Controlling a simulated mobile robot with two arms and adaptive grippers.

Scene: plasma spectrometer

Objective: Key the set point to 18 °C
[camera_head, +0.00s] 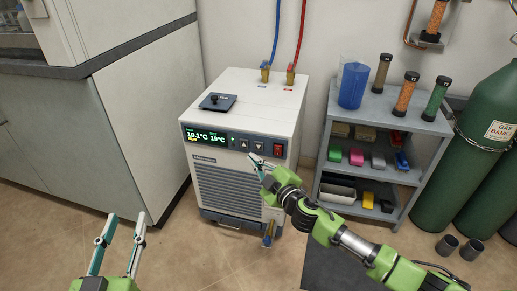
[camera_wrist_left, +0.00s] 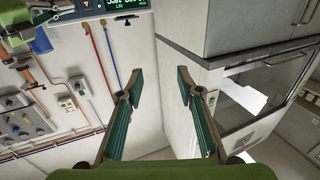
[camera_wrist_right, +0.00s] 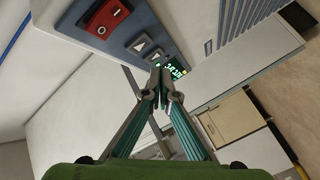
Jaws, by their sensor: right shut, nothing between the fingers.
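The white chiller (camera_head: 246,120) stands on the floor, with a dark front panel. Its green display (camera_head: 206,136) appears to read 18.1 °C on the left and a set value of 19 °C on the right. Right of the display are an up-arrow key (camera_head: 243,145) and a down-arrow key (camera_head: 259,147). My right gripper (camera_head: 254,161) is shut and empty, its tips just below the keys. In the right wrist view its tips (camera_wrist_right: 158,76) overlap the panel near the arrow keys (camera_wrist_right: 146,50); contact cannot be told. My left gripper (camera_head: 124,221) is open and empty, low at the left.
A red power switch (camera_head: 278,150) sits right of the keys. Blue and red hoses (camera_head: 299,40) rise from the chiller's top. A grey shelf (camera_head: 390,112) with bottles and bins stands right, beside green gas cylinders (camera_head: 477,150). A cabinet (camera_head: 135,110) stands left.

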